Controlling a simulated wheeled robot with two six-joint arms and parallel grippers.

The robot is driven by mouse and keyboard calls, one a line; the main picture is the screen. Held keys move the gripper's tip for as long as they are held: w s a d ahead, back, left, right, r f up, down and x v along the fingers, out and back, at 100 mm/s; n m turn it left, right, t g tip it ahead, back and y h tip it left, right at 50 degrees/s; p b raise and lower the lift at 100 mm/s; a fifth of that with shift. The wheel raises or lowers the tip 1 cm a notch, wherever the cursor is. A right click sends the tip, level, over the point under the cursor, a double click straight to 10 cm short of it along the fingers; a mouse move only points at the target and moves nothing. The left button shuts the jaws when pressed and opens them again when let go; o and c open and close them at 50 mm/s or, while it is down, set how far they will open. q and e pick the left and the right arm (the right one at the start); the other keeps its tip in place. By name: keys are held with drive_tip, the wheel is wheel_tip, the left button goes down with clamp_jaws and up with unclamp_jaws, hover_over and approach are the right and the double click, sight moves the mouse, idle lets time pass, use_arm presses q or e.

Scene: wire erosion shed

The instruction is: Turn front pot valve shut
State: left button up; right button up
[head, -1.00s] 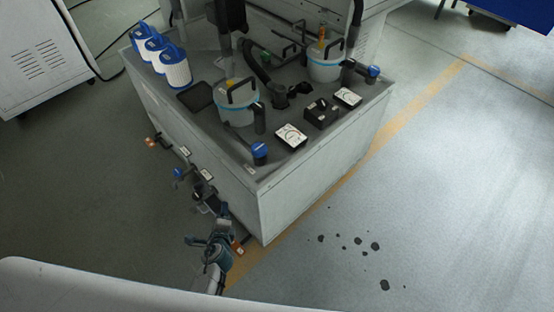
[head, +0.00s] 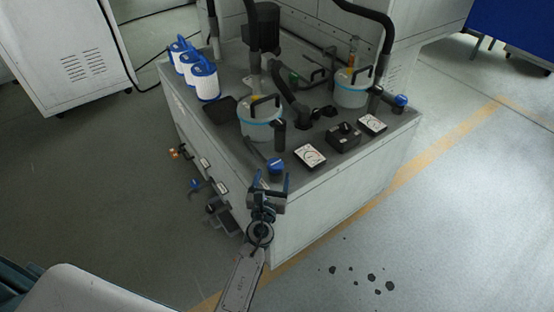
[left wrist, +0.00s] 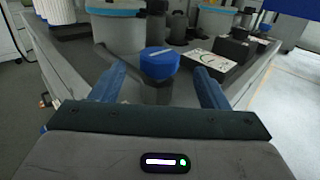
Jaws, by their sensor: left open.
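The front pot valve has a blue cap (head: 275,166) on a dark stem and stands at the near corner of the tank top, in front of the front pot (head: 261,122). In the left wrist view the blue valve cap (left wrist: 159,62) sits centred between and beyond the two blue fingers. My left gripper (head: 272,184) is open and empty, just on the near side of the valve. In the left wrist view, the left gripper (left wrist: 158,78) shows its fingers on either side of the valve's line, apparently not touching it. My right gripper is not in view.
The grey tank (head: 345,185) carries a second pot (head: 353,88) with its own blue valve (head: 400,100), gauges (head: 310,156), a black box (head: 343,135) and white-and-blue filters (head: 204,80). Small valves (head: 196,184) stick out of its left side. Dark spots (head: 371,278) mark the floor at right.

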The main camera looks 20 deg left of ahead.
sight(276, 160)
use_arm(q)
drive_tip(key=w, duration=0.5)
drive_tip(key=w+a, duration=0.1)
drive_tip(key=w, duration=0.1)
drive_tip(key=shift+w, duration=0.4)
drive_tip(key=c, duration=1)
